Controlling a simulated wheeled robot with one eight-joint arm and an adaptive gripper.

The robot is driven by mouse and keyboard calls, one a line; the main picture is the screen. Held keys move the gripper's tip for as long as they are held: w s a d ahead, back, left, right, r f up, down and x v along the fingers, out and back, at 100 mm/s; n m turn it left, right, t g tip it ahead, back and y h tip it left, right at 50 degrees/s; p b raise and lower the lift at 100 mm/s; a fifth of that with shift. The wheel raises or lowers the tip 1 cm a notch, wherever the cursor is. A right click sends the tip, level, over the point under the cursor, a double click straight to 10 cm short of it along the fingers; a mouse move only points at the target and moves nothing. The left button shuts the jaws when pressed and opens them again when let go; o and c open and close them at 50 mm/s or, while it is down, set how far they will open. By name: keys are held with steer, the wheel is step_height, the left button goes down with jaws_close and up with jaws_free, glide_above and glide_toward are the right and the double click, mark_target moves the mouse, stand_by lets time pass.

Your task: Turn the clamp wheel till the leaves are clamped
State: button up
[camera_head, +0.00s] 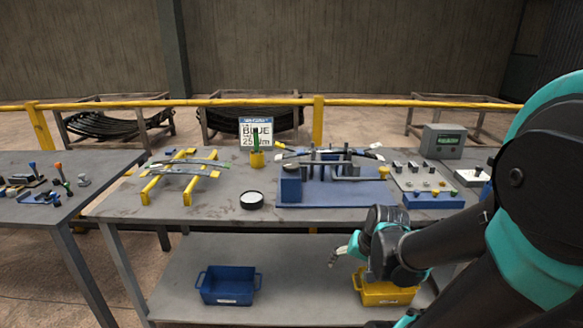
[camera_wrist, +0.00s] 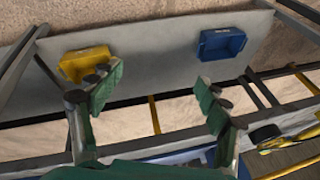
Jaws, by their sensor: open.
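A blue clamping fixture (camera_head: 330,193) stands on the middle of the main table in the head view. Dark curved leaves (camera_head: 335,154) lie across its upright posts. A small yellow knob (camera_head: 383,172) at the right end of a grey rod looks like the clamp wheel. Whether the leaves are pressed tight is too small to tell. My gripper (camera_head: 340,254) hangs in front of the table edge, below and left of the knob, touching nothing. In the wrist view my gripper (camera_wrist: 158,88) shows its two green fingers spread apart with nothing between them.
A yellow bin (camera_head: 385,293) and a blue bin (camera_head: 228,285) stand on the lower shelf. A yellow stand (camera_head: 170,180) with leaves, a round black dish (camera_head: 252,200) and a sign (camera_head: 256,132) are left of the fixture. A blue block (camera_head: 433,200) with small parts is right.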

steer(key=w+a+r+m+y, duration=0.45)
steer(key=w+m, duration=0.25)
steer(key=w, duration=0.2)
steer(key=m+t+y, duration=0.5)
steer(key=m+y, duration=0.4)
steer(key=m, duration=0.5)
glide_toward(292, 165)
steer(key=x, duration=0.6)
steer(key=f+x, duration=0.1)
steer(key=x, duration=0.3)
steer(key=shift+w, duration=0.15)
steer(key=c, duration=1.2)
steer(key=shift+o, duration=0.2)
steer(key=shift+t, duration=0.3)
